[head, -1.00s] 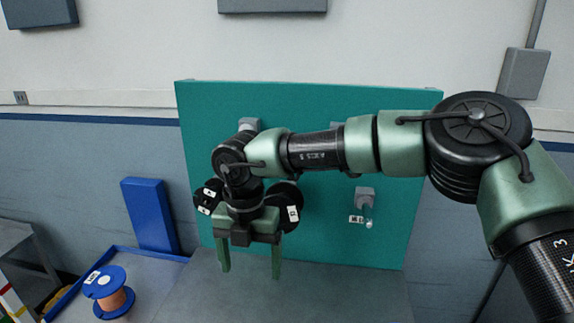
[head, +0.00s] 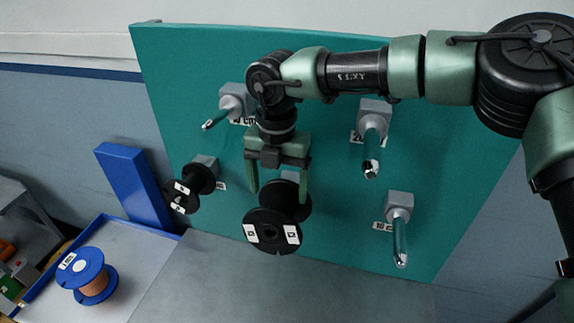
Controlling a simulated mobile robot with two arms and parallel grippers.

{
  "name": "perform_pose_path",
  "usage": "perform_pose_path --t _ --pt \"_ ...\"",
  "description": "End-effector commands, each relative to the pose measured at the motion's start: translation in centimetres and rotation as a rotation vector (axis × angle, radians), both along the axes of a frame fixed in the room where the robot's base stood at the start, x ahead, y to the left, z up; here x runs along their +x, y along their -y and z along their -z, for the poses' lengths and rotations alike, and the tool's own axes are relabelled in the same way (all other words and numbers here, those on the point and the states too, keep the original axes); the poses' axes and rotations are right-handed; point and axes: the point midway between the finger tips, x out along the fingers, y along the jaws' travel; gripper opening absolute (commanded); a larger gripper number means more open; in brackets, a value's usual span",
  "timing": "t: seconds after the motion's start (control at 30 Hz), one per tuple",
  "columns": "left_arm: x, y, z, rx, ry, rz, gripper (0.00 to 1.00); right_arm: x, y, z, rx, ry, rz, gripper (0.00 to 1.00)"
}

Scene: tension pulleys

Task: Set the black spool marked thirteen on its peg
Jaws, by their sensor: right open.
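A large black spool (head: 262,240) with white labels sits at the lower middle of the teal board (head: 330,80), in front of a grey peg block. I cannot read its number surely. A smaller black spool (head: 190,190) with white labels sits on a peg at the board's lower left; its marking is also unclear. My right gripper (head: 277,190) is open and points down, its fingers over the upper part of the large spool in the picture. I cannot tell whether they touch it. My left gripper is not in view.
Bare pegs stick out at upper left (head: 218,116), upper right (head: 371,155) and lower right (head: 400,243). A blue spool with copper winding (head: 93,288) stands in a blue-edged tray (head: 135,268) at left. The grey surface (head: 240,290) below the board is clear.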

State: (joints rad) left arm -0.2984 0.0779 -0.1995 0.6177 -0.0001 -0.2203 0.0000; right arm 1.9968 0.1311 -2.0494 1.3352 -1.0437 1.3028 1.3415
Motion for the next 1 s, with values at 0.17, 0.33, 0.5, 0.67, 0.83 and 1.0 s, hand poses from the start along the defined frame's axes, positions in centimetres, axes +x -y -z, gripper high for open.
perform_pose_path --t 0.17,0.33,0.5,0.67,0.83,1.0 --pt "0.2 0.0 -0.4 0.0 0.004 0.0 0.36 0.0 0.0 0.6 -0.001 -0.001 0.0 0.82" --pt "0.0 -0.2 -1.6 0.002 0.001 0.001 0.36 -0.1 0.0 2.8 -0.002 -0.003 0.0 0.82" --pt "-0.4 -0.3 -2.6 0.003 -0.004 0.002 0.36 -0.1 0.0 5.4 -0.001 -0.003 -0.001 0.82" --pt "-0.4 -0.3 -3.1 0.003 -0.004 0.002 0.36 -0.1 0.0 7.1 -0.001 -0.001 0.0 0.82" --pt "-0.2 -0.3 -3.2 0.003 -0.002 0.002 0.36 -0.1 0.0 7.8 0.0 0.0 0.0 0.82" --pt "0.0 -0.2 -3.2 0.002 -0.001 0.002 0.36 0.0 0.0 7.8 0.0 0.0 0.0 0.82"
